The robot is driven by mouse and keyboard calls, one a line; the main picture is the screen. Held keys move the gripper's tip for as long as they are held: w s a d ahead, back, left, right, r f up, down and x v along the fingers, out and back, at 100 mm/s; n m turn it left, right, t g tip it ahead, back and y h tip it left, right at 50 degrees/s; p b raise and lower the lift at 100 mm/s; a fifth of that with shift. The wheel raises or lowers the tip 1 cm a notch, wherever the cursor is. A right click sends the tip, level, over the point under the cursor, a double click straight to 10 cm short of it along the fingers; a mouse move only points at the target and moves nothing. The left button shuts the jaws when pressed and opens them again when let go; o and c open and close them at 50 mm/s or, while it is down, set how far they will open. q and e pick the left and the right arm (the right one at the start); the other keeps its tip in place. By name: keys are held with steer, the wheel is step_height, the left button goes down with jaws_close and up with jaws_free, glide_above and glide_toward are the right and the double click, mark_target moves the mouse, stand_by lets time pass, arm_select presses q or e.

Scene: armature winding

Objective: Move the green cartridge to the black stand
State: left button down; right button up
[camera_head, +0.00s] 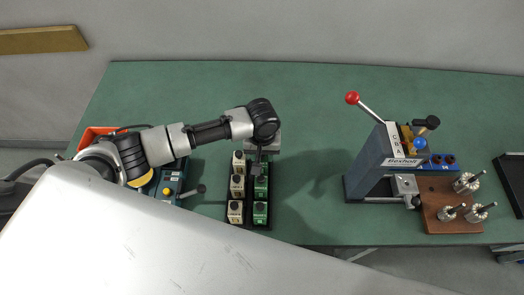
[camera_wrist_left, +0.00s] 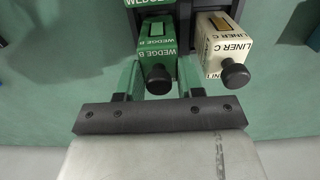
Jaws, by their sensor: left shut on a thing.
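Green cartridges (camera_head: 260,211) stand in a column on the right side of a black rack (camera_head: 248,226), beside a column of cream cartridges (camera_head: 235,211). My left gripper (camera_head: 259,170) reaches down over the far end of the green column. In the left wrist view, my left gripper (camera_wrist_left: 160,80) is shut on the green cartridge labelled WEDGE B (camera_wrist_left: 157,51), with a finger on each side and its black knob towards me. I cannot tell whether that cartridge is raised from the rack. No separate black stand is clearly identifiable. My right gripper is not in view.
A blue-grey machine (camera_head: 378,160) with a red-knobbed lever (camera_head: 352,98) stands right of centre. A brown board (camera_head: 441,231) with metal parts is beside it. A dark tray (camera_head: 511,180) lies at the far right. The green table (camera_head: 310,120) is clear between rack and machine.

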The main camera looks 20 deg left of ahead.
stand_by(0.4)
arm_select(q)
steer(key=c, duration=0.6)
jaws_free()
step_height(320, 180, up, 4)
steer(key=p, duration=0.5)
steer(key=shift+r+p, duration=0.25)
steer(key=shift+p, duration=0.15)
